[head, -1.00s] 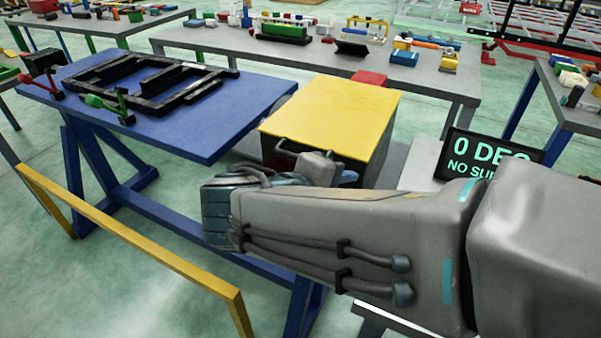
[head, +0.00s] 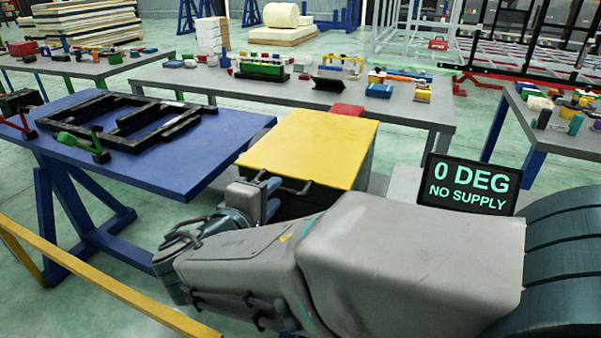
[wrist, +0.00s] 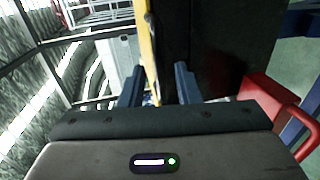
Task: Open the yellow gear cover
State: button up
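The yellow gear cover (head: 310,148) lies flat and closed on top of a dark box in the head view. A grey bar handle (head: 292,188) shows at its near edge. My gripper (head: 272,206) is at the near left corner of the box, close to the handle; my arm hides part of this area. In the wrist view my gripper (wrist: 158,86) has its two fingers apart, with the yellow edge of the cover (wrist: 147,45) beyond the gap between them. I cannot tell whether the fingers touch the handle.
A display (head: 468,185) right of the box reads "0 DEG NO SUPPLY". A blue table (head: 215,135) with a black frame (head: 130,120) stands to the left. A grey bench (head: 420,112) with several small parts is behind. A yellow rail (head: 100,285) runs at the lower left.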

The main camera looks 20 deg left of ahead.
aim_at(277, 191)
jog(key=shift+x, duration=1.7)
